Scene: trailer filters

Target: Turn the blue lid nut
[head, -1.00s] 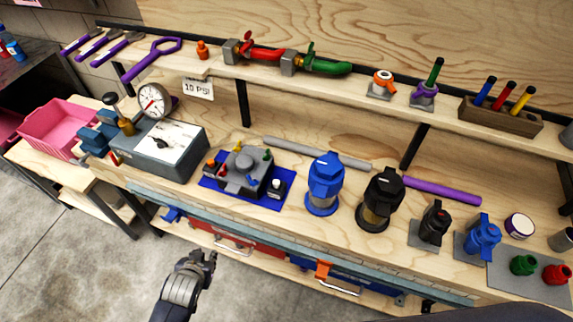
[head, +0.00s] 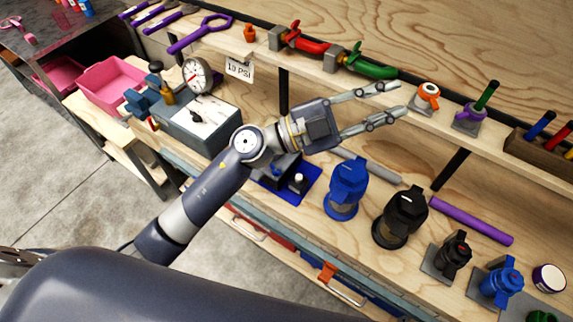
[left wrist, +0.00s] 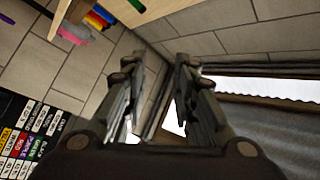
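A large blue filter housing (head: 345,190) stands upright on the workbench, with a blue hex-shaped lid nut (head: 352,170) on top. My left gripper (head: 397,98) is up in front of the shelf, above and beyond the blue filter in the picture, not touching it. Its two fingers are spread, with nothing between them. In the left wrist view the open fingers (left wrist: 156,62) point at a wall and window; the filter is not visible there. A smaller blue filter (head: 500,281) stands at the right. My right gripper is not in view.
A black filter (head: 400,218) and a small black one (head: 453,253) stand right of the blue filter. A purple tube (head: 470,220) lies behind them. A shelf with red and green valves (head: 370,67) runs along the back. A gauge box (head: 200,122) stands left.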

